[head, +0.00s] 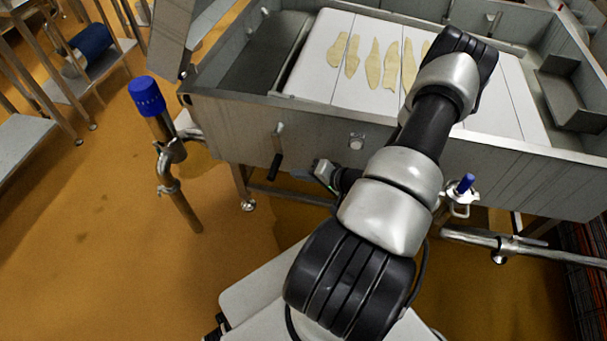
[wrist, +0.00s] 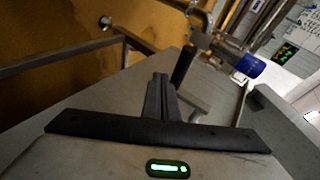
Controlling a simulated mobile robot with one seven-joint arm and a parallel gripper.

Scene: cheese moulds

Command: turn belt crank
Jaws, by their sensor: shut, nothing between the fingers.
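The belt crank (head: 277,145) is on the front wall of the steel vat, with a metal arm and a black grip (head: 275,167) hanging down. In the wrist view the black grip (wrist: 183,66) is just beyond and right of my fingertips. My gripper (wrist: 160,82) is shut and empty, its two black fingers together. A gap seems to show between fingers and grip, but contact is hard to judge. In the head view my gripper (head: 323,174) is low in front of the vat, right of the crank, its fingers hardly visible.
The vat (head: 230,130) holds a white belt (head: 355,95) with several pale pieces on it. A blue-capped pipe (head: 148,96) stands left of the crank. A blue-handled valve (head: 464,186) is at right. Orange floor at left is mostly clear.

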